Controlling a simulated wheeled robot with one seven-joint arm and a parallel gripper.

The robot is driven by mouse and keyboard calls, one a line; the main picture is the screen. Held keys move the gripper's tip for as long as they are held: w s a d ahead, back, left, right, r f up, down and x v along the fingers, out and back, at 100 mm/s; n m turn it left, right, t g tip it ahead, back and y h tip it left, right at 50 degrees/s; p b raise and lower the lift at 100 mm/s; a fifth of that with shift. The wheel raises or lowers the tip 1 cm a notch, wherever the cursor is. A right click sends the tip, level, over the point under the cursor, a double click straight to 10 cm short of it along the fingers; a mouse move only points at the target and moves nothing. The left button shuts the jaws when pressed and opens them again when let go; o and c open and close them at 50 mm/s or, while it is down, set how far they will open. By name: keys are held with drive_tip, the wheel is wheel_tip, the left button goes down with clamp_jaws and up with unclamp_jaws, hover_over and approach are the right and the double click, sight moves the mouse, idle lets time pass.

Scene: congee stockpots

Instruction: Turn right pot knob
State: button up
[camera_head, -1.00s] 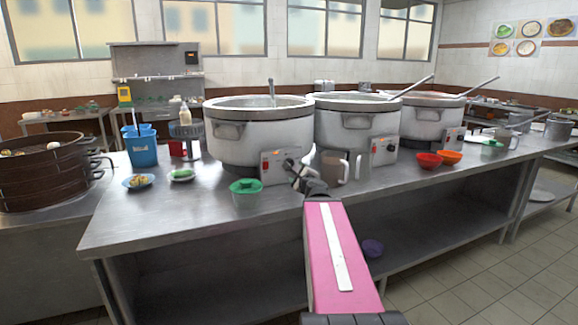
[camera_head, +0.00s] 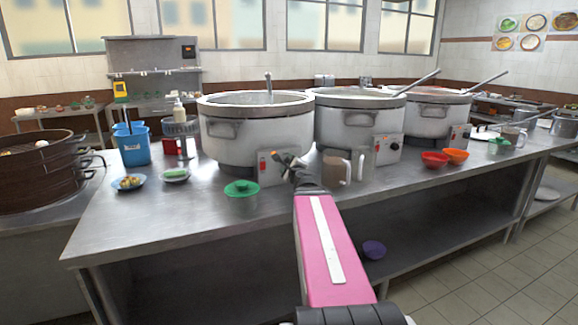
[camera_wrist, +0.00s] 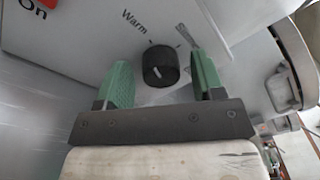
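My gripper (camera_wrist: 161,80) is open, with one green finger on each side of the knob; I see gaps beside the knob. In the head view my gripper (camera_head: 287,160) is at the control panel of the leftmost pot (camera_head: 250,130) and hides that knob. The middle pot (camera_head: 345,127) has its knob (camera_head: 394,146) uncovered. The rightmost pot (camera_head: 428,118) stands farther off, its panel partly seen.
A metal pitcher (camera_head: 337,168) stands just right of my gripper. A green bowl (camera_head: 241,188) is on the steel counter (camera_head: 150,220) to the left. A red switch (camera_wrist: 47,3) is left of the knob.

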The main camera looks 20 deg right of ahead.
drive_tip(key=c, duration=0.8)
drive_tip(key=shift+o, duration=0.2)
drive_tip(key=shift+m, duration=0.4)
drive_tip(key=m, duration=0.6)
drive_tip(key=m+g+y, duration=0.1)
drive_tip(key=m, duration=0.5)
drive_tip(key=shift+d+r, duration=0.15)
drive_tip(key=shift+m, duration=0.3)
drive_tip(key=o, duration=0.9)
